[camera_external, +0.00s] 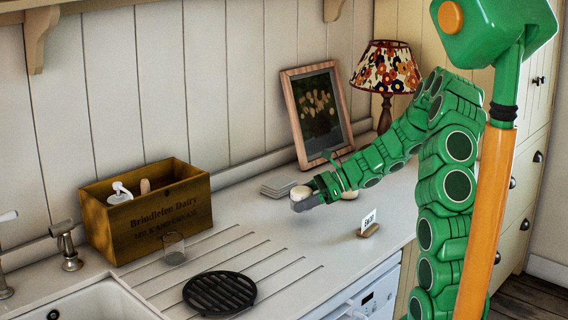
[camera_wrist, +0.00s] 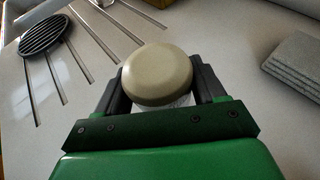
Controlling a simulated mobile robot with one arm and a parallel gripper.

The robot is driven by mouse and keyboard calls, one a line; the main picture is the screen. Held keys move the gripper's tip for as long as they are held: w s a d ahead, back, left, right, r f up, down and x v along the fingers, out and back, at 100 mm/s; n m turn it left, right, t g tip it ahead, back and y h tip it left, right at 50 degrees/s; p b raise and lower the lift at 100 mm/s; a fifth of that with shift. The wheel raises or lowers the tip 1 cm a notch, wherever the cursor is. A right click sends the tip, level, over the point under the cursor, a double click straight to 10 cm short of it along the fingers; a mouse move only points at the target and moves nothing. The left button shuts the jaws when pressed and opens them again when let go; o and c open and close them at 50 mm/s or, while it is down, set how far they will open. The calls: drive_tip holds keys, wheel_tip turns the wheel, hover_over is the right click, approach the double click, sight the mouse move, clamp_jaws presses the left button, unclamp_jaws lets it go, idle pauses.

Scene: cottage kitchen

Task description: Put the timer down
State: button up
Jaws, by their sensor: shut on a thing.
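The timer (camera_wrist: 157,73) is a round cream-coloured piece with a paler part under it, seen from above in the wrist view. My gripper (camera_wrist: 160,85) is shut on it, with one dark finger on each side. In the external view the timer (camera_external: 299,193) shows at the tip of my gripper (camera_external: 305,198), over the worktop (camera_external: 330,235). The fingers hide part of its sides. I cannot tell whether its underside touches the worktop.
A stack of grey coasters (camera_external: 278,186) lies close behind my gripper. A small card in a wooden holder (camera_external: 368,228) stands to the front right. A black round trivet (camera_external: 220,292), a glass (camera_external: 173,249) and a wooden crate (camera_external: 150,225) are left. Bare worktop lies in front.

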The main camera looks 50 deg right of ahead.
drive_tip(key=shift+w+f, duration=0.3)
drive_tip(key=shift+f, duration=1.6)
drive_tip(key=shift+f, duration=0.1)
drive_tip(key=o, duration=1.3)
